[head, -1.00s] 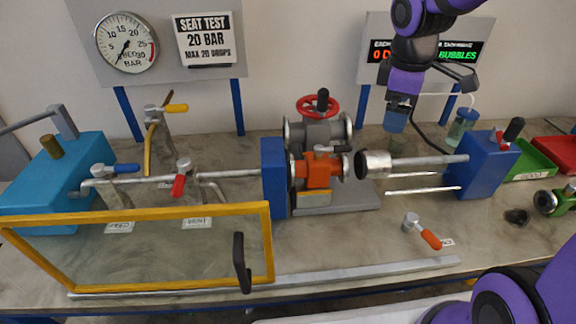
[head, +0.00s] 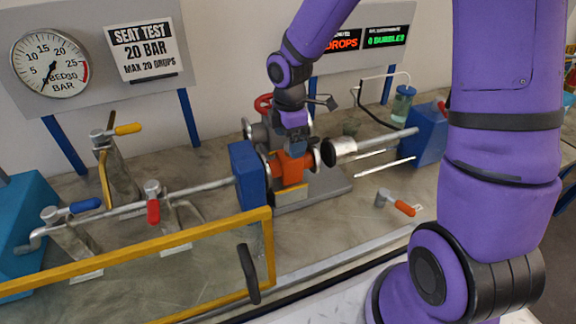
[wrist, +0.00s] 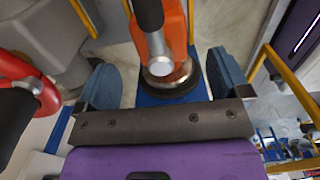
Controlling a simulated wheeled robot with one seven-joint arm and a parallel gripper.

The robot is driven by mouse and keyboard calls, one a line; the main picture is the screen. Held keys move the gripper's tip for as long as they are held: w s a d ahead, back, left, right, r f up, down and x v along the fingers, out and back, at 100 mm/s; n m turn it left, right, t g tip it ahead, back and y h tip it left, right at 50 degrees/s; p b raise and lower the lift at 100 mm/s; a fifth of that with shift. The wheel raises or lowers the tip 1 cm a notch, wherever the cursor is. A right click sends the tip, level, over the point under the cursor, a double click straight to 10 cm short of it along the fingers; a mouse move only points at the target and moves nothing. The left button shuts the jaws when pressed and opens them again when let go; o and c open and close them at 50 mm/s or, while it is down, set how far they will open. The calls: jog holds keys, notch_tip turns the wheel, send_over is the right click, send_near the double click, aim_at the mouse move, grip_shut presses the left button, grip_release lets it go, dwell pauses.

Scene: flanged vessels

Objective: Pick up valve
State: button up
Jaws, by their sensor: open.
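The orange valve (head: 291,168) sits upright on the bench fixture, between a blue end block and a metal ram. It also shows in the wrist view (wrist: 174,25), with a round metal flange and a dark-gripped lever. My gripper (head: 296,143) is directly above and around the top of the valve in the head view. In the wrist view my gripper (wrist: 165,80) has its two blue fingers apart, one on each side of the valve. I cannot tell whether either finger touches it. My gripper hides the valve's top in the head view.
A grey valve with a red handwheel (head: 263,103) stands close behind; the handwheel (wrist: 35,85) is near my gripper's left in the wrist view. The blue block (head: 248,177) and ram (head: 372,144) flank the valve. A yellow-framed guard (head: 180,238) stands in front.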

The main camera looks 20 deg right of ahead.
aim_at(289, 165)
jog(key=shift+f, duration=2.75)
jog(key=c, duration=1.6)
grip_shut()
jog(key=shift+r, duration=0.15)
